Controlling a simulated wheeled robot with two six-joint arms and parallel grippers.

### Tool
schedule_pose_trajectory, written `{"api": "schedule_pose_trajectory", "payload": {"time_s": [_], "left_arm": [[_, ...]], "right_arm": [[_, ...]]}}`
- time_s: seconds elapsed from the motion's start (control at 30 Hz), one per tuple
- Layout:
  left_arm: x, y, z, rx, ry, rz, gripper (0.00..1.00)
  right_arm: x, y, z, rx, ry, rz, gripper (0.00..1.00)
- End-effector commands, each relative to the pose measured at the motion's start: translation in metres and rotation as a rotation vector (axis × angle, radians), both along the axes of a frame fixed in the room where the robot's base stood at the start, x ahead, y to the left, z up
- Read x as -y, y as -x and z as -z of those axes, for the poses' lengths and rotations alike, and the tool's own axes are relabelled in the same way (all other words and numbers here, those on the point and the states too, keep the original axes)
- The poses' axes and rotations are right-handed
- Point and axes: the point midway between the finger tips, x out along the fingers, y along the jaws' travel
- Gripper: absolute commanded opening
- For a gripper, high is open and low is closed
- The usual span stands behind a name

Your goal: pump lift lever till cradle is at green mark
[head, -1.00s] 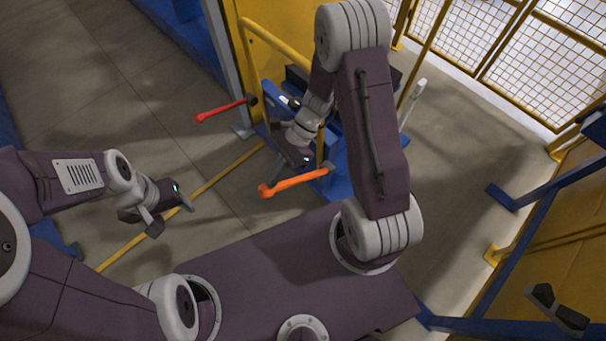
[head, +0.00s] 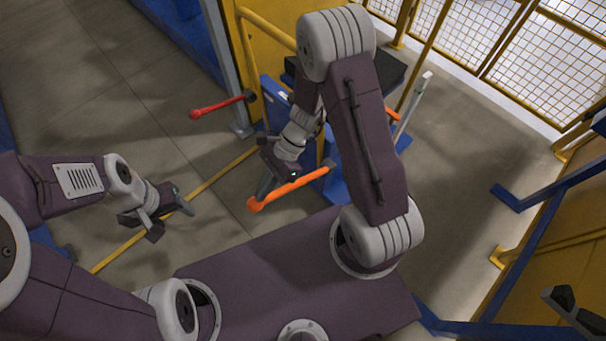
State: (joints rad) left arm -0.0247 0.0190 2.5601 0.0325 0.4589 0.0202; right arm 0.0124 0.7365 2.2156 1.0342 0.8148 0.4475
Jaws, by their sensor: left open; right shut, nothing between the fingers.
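An orange lever (head: 290,190) sticks out to the left, low on the blue machine (head: 340,178). My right gripper (head: 266,188) is shut and empty beside the lever's outer part, just above it in the picture; I cannot tell whether they touch. A red lever (head: 220,107) sticks out further back by the yellow panel. A dark flat part (head: 392,70) on the machine may be the cradle, largely hidden behind my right arm. No green mark can be made out. My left gripper (head: 172,222) is open and empty over the floor at the left, away from both levers.
A pale upright post (head: 412,106) stands on the machine's right, with an orange piece (head: 393,114) beside it. Mesh fencing (head: 535,60) closes the back right. The floor at the left is clear.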

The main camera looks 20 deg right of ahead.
Motion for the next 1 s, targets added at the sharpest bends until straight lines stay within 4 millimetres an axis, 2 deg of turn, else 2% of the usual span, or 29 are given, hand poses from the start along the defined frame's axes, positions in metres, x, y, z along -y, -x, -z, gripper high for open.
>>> {"api": "schedule_pose_trajectory", "payload": {"time_s": [0.23, 0.5, 0.63, 1.0], "left_arm": [[0.0, 0.0, 0.002, 0.0, 0.0, 0.0, 0.59], [0.0, 0.0, 0.042, 0.0, 0.0, 0.0, 0.59], [0.0, 0.0, 0.055, 0.0, 0.0, 0.0, 0.59], [0.0, 0.0, 0.055, 0.0, 0.0, 0.0, 0.59]], "right_arm": [[-0.001, 0.0, 0.002, -0.001, 0.0, -0.001, 0.0], [-0.018, 0.007, 0.044, -0.001, 0.0, -0.003, 0.0], [-0.025, 0.01, 0.057, -0.001, 0.001, -0.001, 0.0], [-0.027, 0.01, 0.057, -0.001, 0.0, 0.0, 0.0]]}}
